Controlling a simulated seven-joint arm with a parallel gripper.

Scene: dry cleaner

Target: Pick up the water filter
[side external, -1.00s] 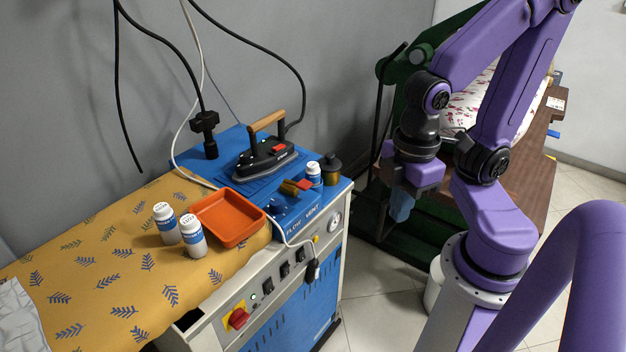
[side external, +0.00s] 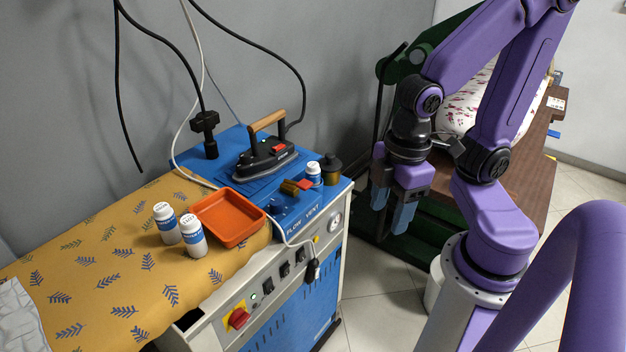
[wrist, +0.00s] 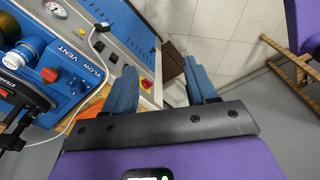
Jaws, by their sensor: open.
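No label legibly names a water filter. Three white-capped bottles with blue bands are candidates. Two stand on the yellow cloth, a left bottle (side external: 166,222) and a right bottle (side external: 193,235). A third bottle (side external: 314,173) stands on the blue machine top; a white-and-blue bottle also shows at the left of the wrist view (wrist: 27,50). My gripper (side external: 392,207) is open and empty, right of the machine and apart from all bottles. Its blue fingers (wrist: 160,78) are spread in the wrist view with floor and the machine's side behind them.
An orange tray (side external: 229,218) sits right of the two cloth bottles. An iron (side external: 267,153) rests on the blue machine (side external: 293,207). A dark-capped amber jar (side external: 331,168) is near its right corner. Cables hang across the machine. A green press (side external: 420,238) stands behind my gripper.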

